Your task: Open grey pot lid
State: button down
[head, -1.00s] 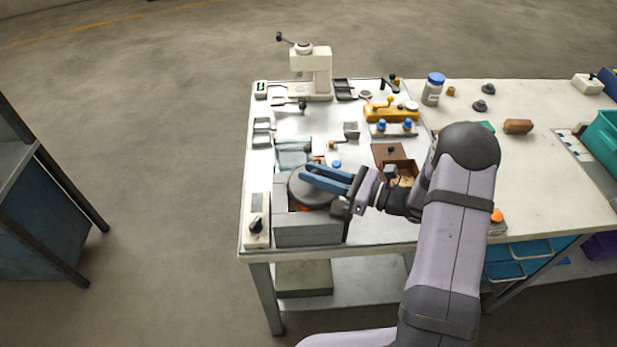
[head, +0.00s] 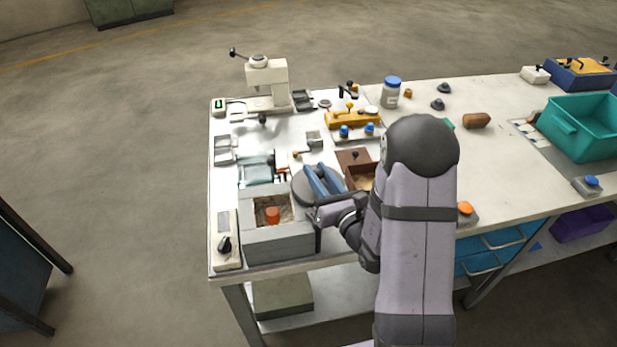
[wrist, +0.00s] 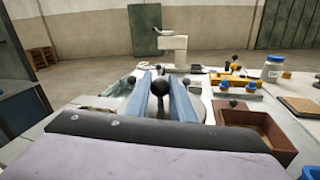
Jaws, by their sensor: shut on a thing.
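The grey pot (head: 280,243) is a square block at the near left of the bench. Its top opening is uncovered, and an orange-red billet (head: 272,215) shows inside. The round dark grey lid (head: 303,189) is beside the opening, on its right, partly hidden by my gripper. My gripper (head: 317,172) has its blue fingers over the lid. In the wrist view, the lid's black ball knob (wrist: 160,87) stands between the two fingers, and the gripper is shut on it. Whether the lid touches anything below cannot be told.
A brown open box (head: 357,176) stands just right of the lid. A dial panel (head: 226,243) is left of the pot. A white press (head: 268,82) and a yellow fixture (head: 352,119) stand farther back.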

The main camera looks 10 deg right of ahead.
jog(key=shift+s+d+m+h, duration=0.15)
jog(key=shift+d+m+h, duration=0.35)
jog(key=shift+h, duration=0.3)
jog(key=c, duration=1.5)
grip_release()
jog(key=shift+c, duration=0.2)
jog(key=shift+s+d+r+p, duration=0.15)
jog(key=shift+s+d+p, duration=0.05)
jog(key=shift+s+p, duration=0.75)
jog(key=s+p, duration=0.1)
jog(key=p, duration=0.1)
jog(key=s+p, duration=0.2)
jog(key=shift+d+r, duration=0.1)
jog(key=shift+d, duration=0.1)
jog(key=shift+s+d+f+p, duration=0.1)
jog(key=shift+s+p, duration=0.35)
jog(key=shift+s, duration=0.15)
jog(key=shift+s+d+f+p, duration=0.1)
jog(key=shift+s+p, duration=0.35)
jog(key=shift+s, duration=0.1)
